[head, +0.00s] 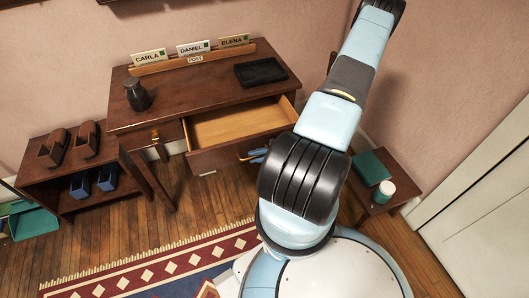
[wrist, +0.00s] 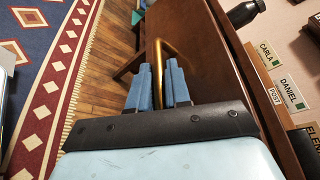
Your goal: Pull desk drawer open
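The dark wooden desk (head: 200,97) stands against the wall. Its wide right drawer (head: 228,128) is pulled out, showing a bare, light wood interior. My gripper (head: 256,154) is at the drawer's front, partly hidden behind my arm. In the wrist view my gripper's two blue fingers (wrist: 158,84) stand on either side of the brass drawer handle (wrist: 160,52), closed closely around it. The contact itself is hard to see. A narrower drawer (head: 157,136) on the left is shut, with its own brass handle.
A black tray (head: 260,72), a dark bottle (head: 137,96) and a rack of name cards (head: 192,54) are on the desktop. A low shelf (head: 100,168) stands left, a small side table (head: 376,188) right. Floor and patterned rug (head: 150,270) lie in front.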

